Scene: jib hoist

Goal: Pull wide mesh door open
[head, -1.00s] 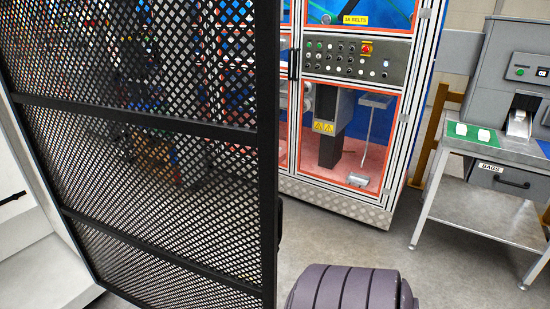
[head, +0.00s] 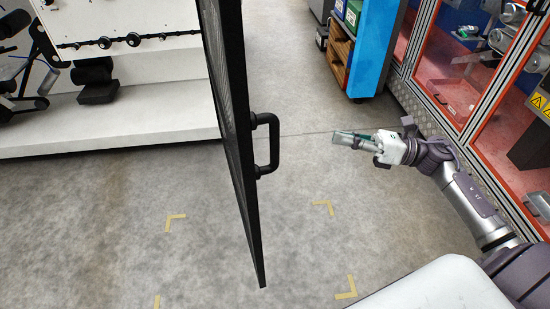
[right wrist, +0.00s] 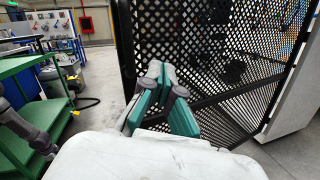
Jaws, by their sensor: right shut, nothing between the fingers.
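The black mesh door (head: 232,130) stands almost edge-on in the head view. It swings out over the floor. A black bar handle (head: 275,145) sticks out from its right side. My right gripper (head: 338,137) is to the right of the handle, apart from it, with its fingers pointing left toward the door. It is shut and empty. In the right wrist view the shut green-padded fingers (right wrist: 158,75) are in front of the door's mesh face (right wrist: 215,50); the handle is not clear there. My left gripper is not in view.
A blue cabinet (head: 375,45) and a glazed machine (head: 480,90) stand at right. A green bench (right wrist: 40,95) shows in the right wrist view.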

